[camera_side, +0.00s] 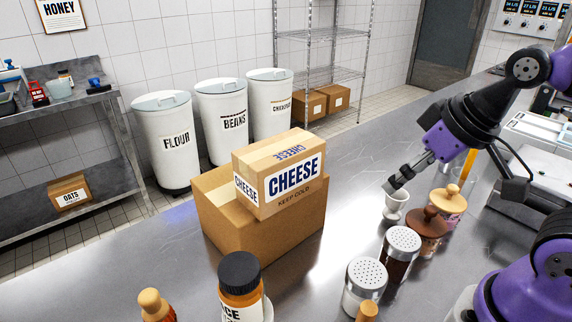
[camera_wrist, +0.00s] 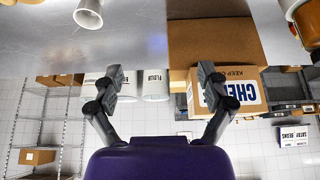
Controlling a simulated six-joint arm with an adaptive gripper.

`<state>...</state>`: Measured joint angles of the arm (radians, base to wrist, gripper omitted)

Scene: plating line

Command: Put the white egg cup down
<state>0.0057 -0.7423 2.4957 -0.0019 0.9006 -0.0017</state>
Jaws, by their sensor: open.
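The white egg cup (camera_side: 395,208) stands upright on the steel counter (camera_side: 165,255), left of the brown-topped jar in the side view. It also shows at the top left of the wrist view (camera_wrist: 89,13), cut by the frame edge. My gripper (camera_side: 392,187) appears just above and behind the cup's rim in the side view. In the wrist view my gripper (camera_wrist: 161,74) has its two fingers spread wide with nothing between them. The egg cup lies outside the fingers there, apart from them.
A cheese box (camera_side: 279,173) sits on an open cardboard carton (camera_side: 262,232) left of the cup. Two shakers (camera_side: 402,250) (camera_side: 364,284), a brown-topped jar (camera_side: 427,232) and a wooden-topped jar (camera_side: 451,204) crowd the cup's right and front. Counter between carton and cup is clear.

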